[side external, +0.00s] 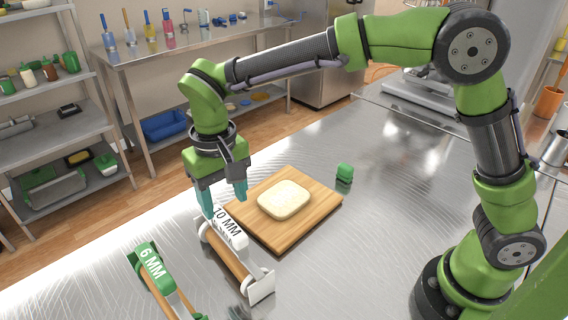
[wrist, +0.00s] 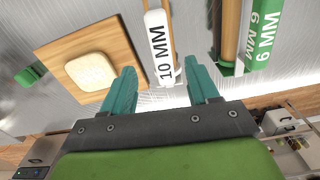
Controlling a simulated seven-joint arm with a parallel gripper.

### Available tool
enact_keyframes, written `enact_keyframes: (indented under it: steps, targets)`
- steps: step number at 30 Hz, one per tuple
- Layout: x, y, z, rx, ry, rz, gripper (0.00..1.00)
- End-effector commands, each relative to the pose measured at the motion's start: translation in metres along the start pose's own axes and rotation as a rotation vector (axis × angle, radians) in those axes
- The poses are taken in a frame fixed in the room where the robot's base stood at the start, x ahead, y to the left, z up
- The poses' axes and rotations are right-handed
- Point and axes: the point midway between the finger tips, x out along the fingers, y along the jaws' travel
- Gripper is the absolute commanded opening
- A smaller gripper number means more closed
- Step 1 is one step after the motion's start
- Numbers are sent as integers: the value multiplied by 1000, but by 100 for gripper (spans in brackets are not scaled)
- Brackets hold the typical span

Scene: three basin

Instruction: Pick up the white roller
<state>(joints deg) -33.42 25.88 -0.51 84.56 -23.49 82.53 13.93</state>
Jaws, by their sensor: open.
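The white roller (side external: 233,227), marked "10 MM", lies on the steel table with a wooden bar beside its white part. In the wrist view my gripper (wrist: 164,85) shows both fingers apart. I cannot tell whether a fingertip touches the roller.
A green roller (side external: 152,268) marked "6 MM" lies left of the white one. A wooden board (side external: 250,237) with a pale dough slab (side external: 285,199) is on the right, close to the roller. A small green object (side external: 344,173) stands behind the board.

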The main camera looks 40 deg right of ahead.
Motion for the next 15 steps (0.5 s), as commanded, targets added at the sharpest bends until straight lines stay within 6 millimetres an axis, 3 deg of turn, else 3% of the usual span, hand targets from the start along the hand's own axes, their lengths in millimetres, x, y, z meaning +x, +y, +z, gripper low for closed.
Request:
enact_keyframes:
  steps: [3,11,15]
  targets:
    - [23,0,0,0,-2,2,60]
    - [43,0,0,1,-1,0,60]
    - [63,-2,0,0,-3,1,60]
